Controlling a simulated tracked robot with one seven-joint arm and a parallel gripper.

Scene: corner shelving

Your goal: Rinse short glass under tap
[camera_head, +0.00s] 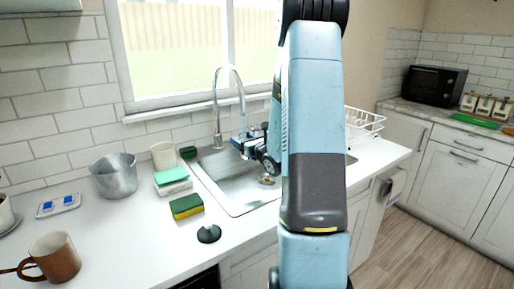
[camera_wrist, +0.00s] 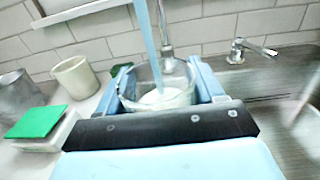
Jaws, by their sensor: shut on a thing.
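My gripper (camera_wrist: 160,78) is shut on the short glass (camera_wrist: 182,97), with one blue finger on each side of it. The glass is clear, looks roughly upright, and has whitish contents at its bottom. A pale blue stream (camera_wrist: 148,40) runs down into the glass in the wrist view and looks like water. In the head view my gripper (camera_head: 243,143) is over the sink (camera_head: 212,172), under the end of the curved metal tap (camera_head: 216,100). The glass is too small there to make out clearly.
A green-and-yellow sponge (camera_head: 186,206), a green-topped white block (camera_head: 172,180), a cream cup (camera_head: 163,155) and a metal jug (camera_head: 115,176) stand left of the sink. A white dish rack (camera_head: 364,122) is to the right. A tap handle (camera_wrist: 250,48) rises behind the sink.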

